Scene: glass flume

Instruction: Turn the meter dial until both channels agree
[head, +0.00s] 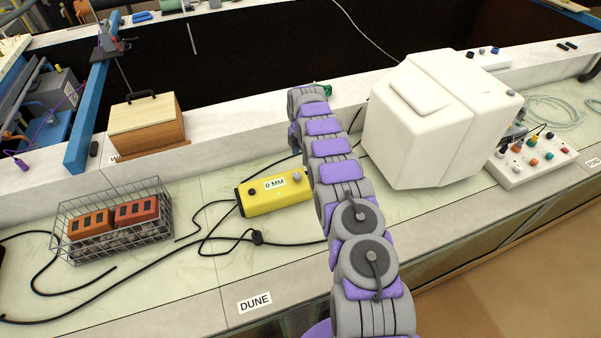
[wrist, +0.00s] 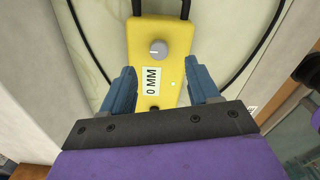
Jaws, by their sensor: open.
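The meter is a yellow box (head: 275,198) on the pale bench, left of my arm in the head view. It carries a white "0 MM" label (head: 274,184) and a round grey dial (head: 297,176). In the wrist view the yellow box (wrist: 172,35) fills the upper middle, with the dial (wrist: 158,48) near its top and a pale pointer mark on it. My gripper (wrist: 164,80) is open, its blue fingers either side of the box's lower part, below the dial. Nothing shows between the fingers but the box. Contact cannot be told. My gripper is not clear in the head view.
Black cables (head: 215,228) lie left of the meter. A wire basket (head: 157,238) with orange blocks stands further left. A white block-shaped case (head: 425,130) stands right of my arm, with a white knob panel (head: 535,160) beyond. A wooden box (head: 147,130) sits on the ledge behind.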

